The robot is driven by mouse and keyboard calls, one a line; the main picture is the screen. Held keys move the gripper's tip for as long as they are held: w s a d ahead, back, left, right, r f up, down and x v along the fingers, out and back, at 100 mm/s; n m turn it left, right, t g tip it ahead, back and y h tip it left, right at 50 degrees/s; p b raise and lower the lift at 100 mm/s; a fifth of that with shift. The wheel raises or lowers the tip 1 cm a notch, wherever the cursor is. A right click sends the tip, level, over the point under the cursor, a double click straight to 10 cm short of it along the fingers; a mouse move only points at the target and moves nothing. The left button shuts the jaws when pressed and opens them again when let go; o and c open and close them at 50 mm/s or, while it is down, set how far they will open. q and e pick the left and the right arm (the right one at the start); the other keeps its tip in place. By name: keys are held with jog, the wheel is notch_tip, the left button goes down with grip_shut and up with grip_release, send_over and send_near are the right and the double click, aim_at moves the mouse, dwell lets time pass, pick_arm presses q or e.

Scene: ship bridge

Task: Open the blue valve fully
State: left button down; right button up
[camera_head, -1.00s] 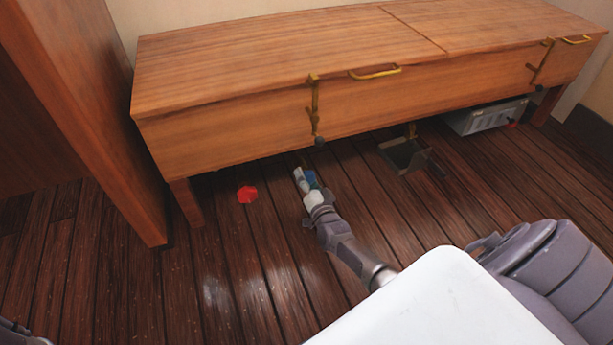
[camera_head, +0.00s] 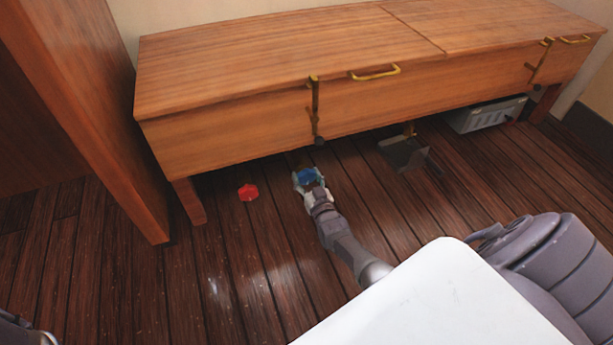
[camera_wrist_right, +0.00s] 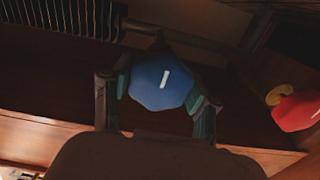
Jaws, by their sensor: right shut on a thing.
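The blue valve (camera_head: 307,176) sits low at the floor under the front edge of the wooden bench. In the right wrist view the blue valve (camera_wrist_right: 162,82) is a faceted knob with a white line mark, tilted slightly from vertical. My right gripper (camera_head: 310,183) is at the valve, with one finger on each side of it. In the right wrist view my right gripper (camera_wrist_right: 160,95) is closed around the knob. A small part at the lower left edge of the head view may be my left arm; its gripper does not show.
A red valve (camera_head: 248,192) stands to the left of the blue one; it also shows in the wrist view (camera_wrist_right: 297,110). The wooden bench (camera_head: 230,140) overhangs behind. A dark metal tray-like piece (camera_head: 403,153) and a grey box (camera_head: 487,115) are to the right. The floor in front is clear.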

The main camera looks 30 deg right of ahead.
jog(key=shift+n, duration=0.5)
jog(key=o, duration=1.2)
